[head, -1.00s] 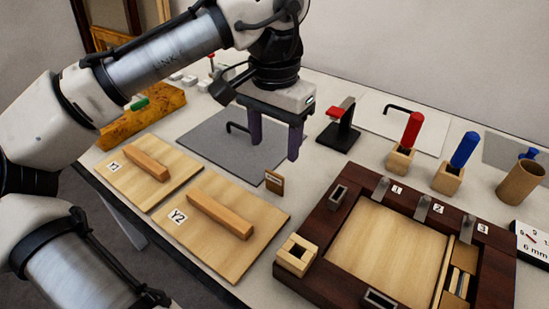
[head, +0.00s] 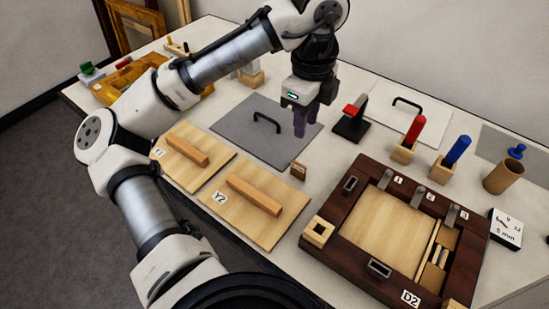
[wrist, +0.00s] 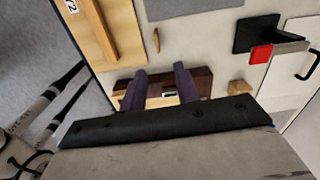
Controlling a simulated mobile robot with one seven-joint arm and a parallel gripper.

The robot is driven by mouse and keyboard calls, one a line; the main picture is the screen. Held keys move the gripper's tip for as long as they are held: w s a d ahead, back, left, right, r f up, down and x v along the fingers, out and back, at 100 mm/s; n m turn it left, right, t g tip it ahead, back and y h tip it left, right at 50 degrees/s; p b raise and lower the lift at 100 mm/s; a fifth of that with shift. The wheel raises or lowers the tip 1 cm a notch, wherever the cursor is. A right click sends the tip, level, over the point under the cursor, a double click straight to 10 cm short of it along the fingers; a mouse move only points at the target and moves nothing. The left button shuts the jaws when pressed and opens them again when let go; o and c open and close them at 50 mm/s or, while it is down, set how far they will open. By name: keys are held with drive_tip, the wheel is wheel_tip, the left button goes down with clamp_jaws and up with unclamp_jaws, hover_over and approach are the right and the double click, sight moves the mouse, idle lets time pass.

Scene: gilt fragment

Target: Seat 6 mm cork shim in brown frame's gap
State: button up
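A dark brown frame (head: 340,257) marked D2 lies at the right, around a pale panel (head: 385,232). Along the panel's right side is a narrow channel with tan pieces and a gap (head: 437,257). A small brown block (head: 298,169) with a pale label stands between board Y2 and the frame; it may be the cork shim, but I cannot be sure. It seems to show in the wrist view (wrist: 156,40) too. My gripper (head: 304,134) hangs above the grey mat's right edge, beyond that block. In the wrist view its purple fingers (wrist: 160,88) are apart, with nothing visible between them.
Boards Y1 (head: 191,159) and Y2 (head: 240,212) carry wooden bars. A black stand with a red top (head: 352,122), red (head: 414,130) and blue (head: 457,151) handles in wooden blocks, and a cardboard tube (head: 503,175) stand behind the frame. A card (head: 506,228) lies right.

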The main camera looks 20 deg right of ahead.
sight(299, 164)
drive_tip(key=shift+m, duration=0.3)
drive_tip(key=f, duration=0.4)
drive_tip(key=f+p, duration=0.1)
drive_tip(key=f, duration=0.3)
drive_tip(key=f+p, duration=0.1)
drive_tip(key=f, duration=0.3)
drive_tip(key=shift+s+a+f, duration=0.1)
drive_tip(key=shift+a+f, duration=0.2)
drive_tip(key=shift+f, duration=0.65)
clamp_jaws()
